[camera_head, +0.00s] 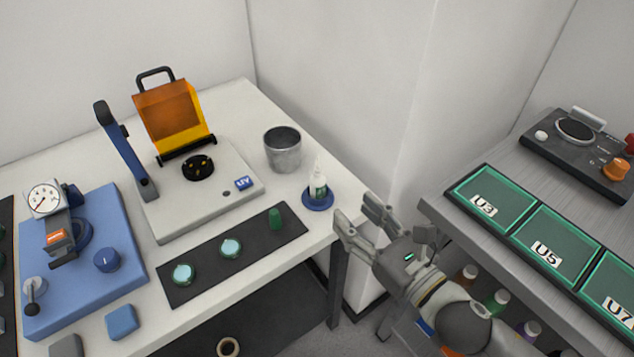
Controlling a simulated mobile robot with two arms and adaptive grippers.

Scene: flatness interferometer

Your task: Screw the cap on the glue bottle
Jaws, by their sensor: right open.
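The glue bottle (318,187) is white with a green label and a pale pointed nozzle. It stands upright on a round blue base (317,204) near the right front edge of the white table. A small green cap (275,217) stands on the dark mat, left of the bottle and apart from it. My right gripper (357,222) is open and empty, just right of the table edge and below right of the bottle. My left gripper is not in view.
The dark mat (215,272) also holds two round glass pieces. A metal cup (283,150) stands behind the bottle. A UV device (163,218) with an orange shield and a blue gauge stand (125,265) are to the left. A grey bench (450,215) with green trays is at right.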

